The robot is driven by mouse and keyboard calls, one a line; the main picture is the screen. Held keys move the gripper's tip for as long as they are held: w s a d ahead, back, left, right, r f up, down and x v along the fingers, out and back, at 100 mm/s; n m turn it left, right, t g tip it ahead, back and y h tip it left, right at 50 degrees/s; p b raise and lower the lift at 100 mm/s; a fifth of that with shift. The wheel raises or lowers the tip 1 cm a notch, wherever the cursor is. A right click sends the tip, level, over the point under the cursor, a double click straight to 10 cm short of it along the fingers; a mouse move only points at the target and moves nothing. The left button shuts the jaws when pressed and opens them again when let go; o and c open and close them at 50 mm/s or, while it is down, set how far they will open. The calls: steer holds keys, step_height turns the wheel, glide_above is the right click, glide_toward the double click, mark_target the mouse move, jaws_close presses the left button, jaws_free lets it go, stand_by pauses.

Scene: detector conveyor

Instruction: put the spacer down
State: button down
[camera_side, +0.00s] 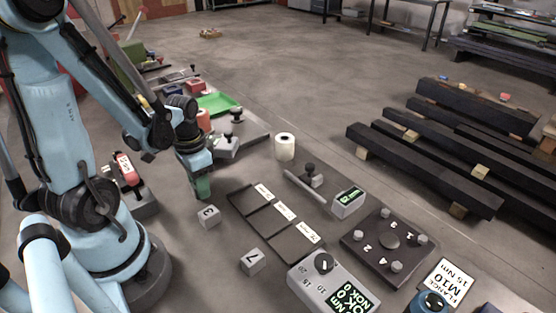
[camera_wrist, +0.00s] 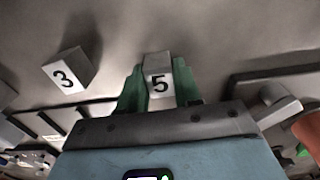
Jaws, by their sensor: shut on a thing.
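The spacer (camera_wrist: 159,84), a grey block marked 5, sits between the green fingers of my gripper (camera_wrist: 160,92) in the wrist view. My gripper is shut on it. In the side view my gripper (camera_side: 202,187) points down, left of the dark labelled pads, and its fingers hide the spacer. I cannot tell whether the spacer touches the surface. A block marked 3 (camera_side: 208,216) stands just in front of my gripper and also shows left of it in the wrist view (camera_wrist: 68,70). A block marked 7 (camera_side: 252,262) stands nearer the camera.
Dark labelled pads (camera_side: 262,223) lie in a row to the right. A green tray (camera_side: 217,103) lies behind my gripper.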

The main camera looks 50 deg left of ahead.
steer(key=shift+r, duration=0.1)
steer(key=shift+r, duration=0.7)
steer(key=r, duration=0.3)
steer(key=shift+d, duration=0.35)
steer(key=d+r, duration=0.6)
steer(key=d, duration=0.4)
steer(key=w+d+r, duration=0.1)
steer(key=w+r, duration=0.7)
steer(key=w, duration=0.4)
glide_toward(328, 193)
steer(key=shift+f, duration=2.75)
steer(key=shift+f, duration=0.55)
